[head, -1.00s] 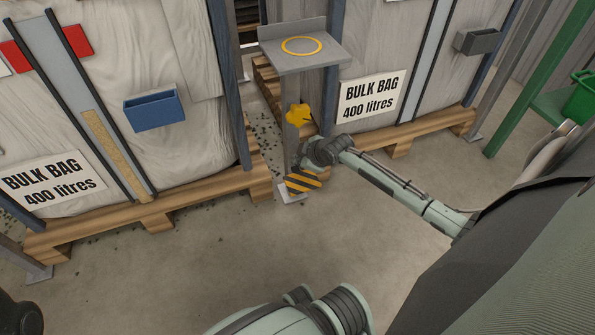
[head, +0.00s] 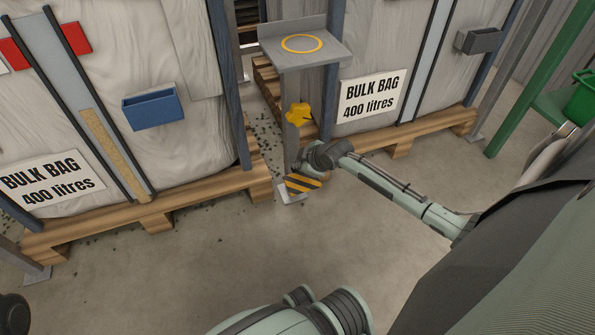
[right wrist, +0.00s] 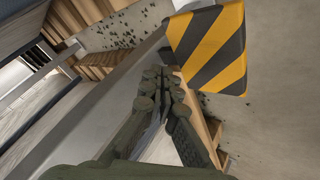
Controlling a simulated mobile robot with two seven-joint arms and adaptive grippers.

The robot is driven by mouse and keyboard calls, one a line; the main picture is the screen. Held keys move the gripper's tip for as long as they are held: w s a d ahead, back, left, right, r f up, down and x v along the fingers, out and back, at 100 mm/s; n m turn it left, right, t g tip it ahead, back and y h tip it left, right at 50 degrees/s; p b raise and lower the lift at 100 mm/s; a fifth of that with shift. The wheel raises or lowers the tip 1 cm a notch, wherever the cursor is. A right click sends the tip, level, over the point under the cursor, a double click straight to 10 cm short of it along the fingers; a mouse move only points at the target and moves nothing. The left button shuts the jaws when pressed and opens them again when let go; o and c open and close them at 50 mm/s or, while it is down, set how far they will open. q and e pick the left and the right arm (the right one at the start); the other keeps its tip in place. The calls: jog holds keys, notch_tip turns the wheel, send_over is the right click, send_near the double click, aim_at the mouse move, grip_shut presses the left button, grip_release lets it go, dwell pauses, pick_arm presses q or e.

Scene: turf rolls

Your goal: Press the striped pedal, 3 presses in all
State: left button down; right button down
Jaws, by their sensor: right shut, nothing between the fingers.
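The striped pedal (head: 303,184), black and yellow, sits low at the foot of the grey post stand, just above the floor. It also shows large at the top of the right wrist view (right wrist: 208,48). My right gripper (head: 303,166) is just above and behind the pedal, partly hidden by its own wrist. In the right wrist view my fingers (right wrist: 165,76) are together and empty, with their tips beside the pedal's lower left edge. I cannot tell whether they touch it.
The grey stand (head: 305,55) has a shelf with a yellow ring and a yellow knob (head: 298,114) on its post. Bulk bags on wooden pallets (head: 150,205) flank it. A green bin (head: 582,98) stands at far right. The floor in front (head: 190,270) is clear.

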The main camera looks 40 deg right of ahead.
jog(key=shift+f, duration=0.1)
dwell(0.7)
jog(key=shift+f, duration=0.35)
